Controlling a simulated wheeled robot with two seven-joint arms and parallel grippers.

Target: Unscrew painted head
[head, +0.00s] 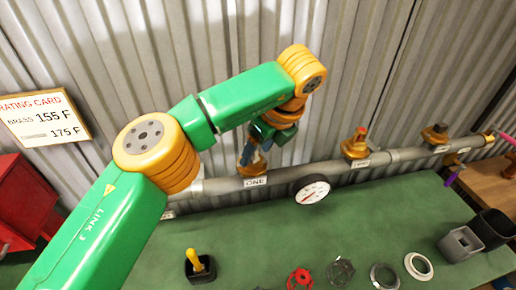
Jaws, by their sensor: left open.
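A grey pipe (400,156) runs along the corrugated wall and carries brass-coloured fittings. The fitting at the ONE label (255,181) is mostly hidden behind my left gripper (254,153), which points down at it with open jaws. I cannot tell whether the fingers touch it. A second fitting (356,147) to the right has a red top. A third fitting (435,135) stands further right. I cannot tell from this view which head is painted. My right gripper is not in view.
A round gauge (311,190) hangs in front of the pipe. On the green bench (250,235) are a yellow-handled tool in a black base (199,264), several rings, a grey cup (461,244) and a black cup (490,230). A rating card (43,118) and red cabinet (25,203) are left.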

